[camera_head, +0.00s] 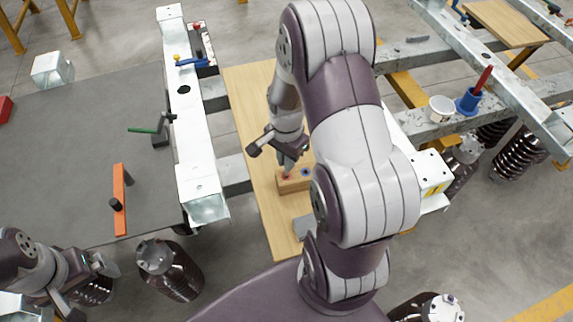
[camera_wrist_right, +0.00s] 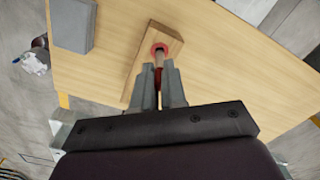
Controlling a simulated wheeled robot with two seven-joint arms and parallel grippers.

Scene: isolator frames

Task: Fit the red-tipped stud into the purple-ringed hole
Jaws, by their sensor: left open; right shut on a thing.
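A wooden block (camera_head: 293,185) lies on the light wood board. It has a red-ringed hole (camera_head: 286,176) and, to the right, a ring that looks blue or purple (camera_head: 306,172). My right gripper (camera_head: 287,165) is just above the block at the red ring. In the right wrist view, its fingers (camera_wrist_right: 164,82) are shut on the stud (camera_wrist_right: 159,61), whose red part shows between them. The stud's far end meets the red-ringed hole (camera_wrist_right: 159,48); how deep it sits I cannot tell. The other ring is hidden there. My left gripper (camera_head: 92,283) is open and empty at the lower left.
A grey block (camera_head: 304,226) sits on the board (camera_head: 248,110) near its front edge; it also shows in the wrist view (camera_wrist_right: 73,24). A steel beam (camera_head: 190,110) runs left of the board. An orange bar (camera_head: 121,205) lies on the dark table. A blue holder (camera_head: 468,102) stands at right.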

